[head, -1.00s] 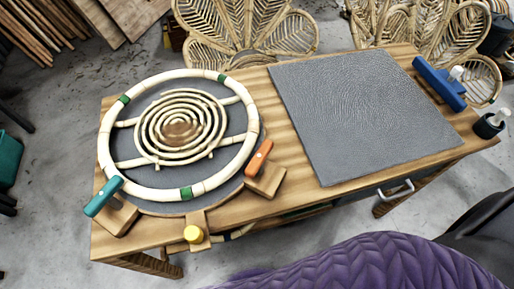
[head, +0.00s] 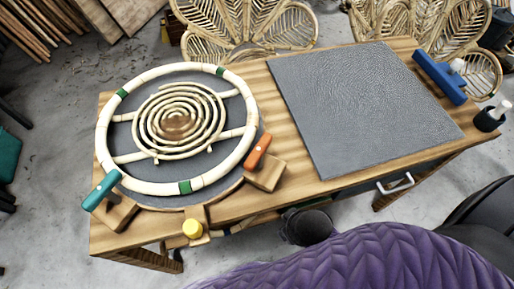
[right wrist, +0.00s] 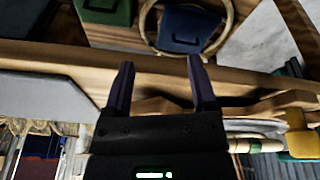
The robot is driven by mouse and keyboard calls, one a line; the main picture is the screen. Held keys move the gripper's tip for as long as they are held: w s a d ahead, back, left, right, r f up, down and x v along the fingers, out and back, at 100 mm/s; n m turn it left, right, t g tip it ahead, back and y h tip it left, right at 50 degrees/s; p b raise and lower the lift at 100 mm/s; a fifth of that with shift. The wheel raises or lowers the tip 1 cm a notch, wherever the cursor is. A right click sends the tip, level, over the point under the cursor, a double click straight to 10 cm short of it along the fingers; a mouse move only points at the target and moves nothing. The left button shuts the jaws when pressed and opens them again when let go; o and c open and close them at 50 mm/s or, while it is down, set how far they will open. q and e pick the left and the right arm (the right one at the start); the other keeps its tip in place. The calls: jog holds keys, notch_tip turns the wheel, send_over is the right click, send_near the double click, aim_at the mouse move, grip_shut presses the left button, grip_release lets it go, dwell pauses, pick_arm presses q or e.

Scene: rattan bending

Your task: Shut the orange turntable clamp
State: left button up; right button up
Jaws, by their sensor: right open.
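The orange clamp (head: 257,151) sits on a wooden block at the right front of the round turntable (head: 222,97). Its orange lever slants up and right, beside the pale rattan ring (head: 148,187). I cannot tell from its pose whether it grips the ring. My right gripper (right wrist: 158,68) is open and empty in the right wrist view, near the table's wooden edge. In the head view a dark part of my right arm shows just in front of the table, below the orange clamp. The orange clamp is not visible in the right wrist view. My left gripper is not in view.
A grey mat (head: 365,105) covers the right of the table.

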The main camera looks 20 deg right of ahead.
jog(key=w+a+r+n+t, duration=0.2)
jog(key=w+r+n+t, duration=0.45)
jog(key=r, duration=0.65)
jog(key=w+a+r+n+t, duration=0.1)
jog(key=w+r+n+t, duration=0.2)
jog(key=w+r+t, duration=0.65)
jog(key=w+a+r+n+g+y, duration=0.1)
jog(key=a+r+n+y, duration=0.4)
jog(key=r+n+y, duration=0.3)
jog(key=w+a+r+n+y, duration=0.1)
jog(key=a+r+n+y, duration=0.5)
jog(key=n, duration=0.4)
jog(key=s+a+n+g+y, duration=0.3)
jog(key=a+n+g+y, duration=0.4)
jog(key=n, duration=0.6)
jog(key=n+g+h, duration=1.1)
jog(key=n+h, duration=0.8)
jog(key=h, duration=0.2)
send_over(257, 151)
notch_tip(257, 151, down, 18)
jog(key=shift+d+r, duration=0.1)
jog(key=shift+r, duration=0.05)
notch_tip(257, 151, down, 9)
jog(key=shift+f+b, duration=0.15)
jog(key=shift+b, duration=1.1)
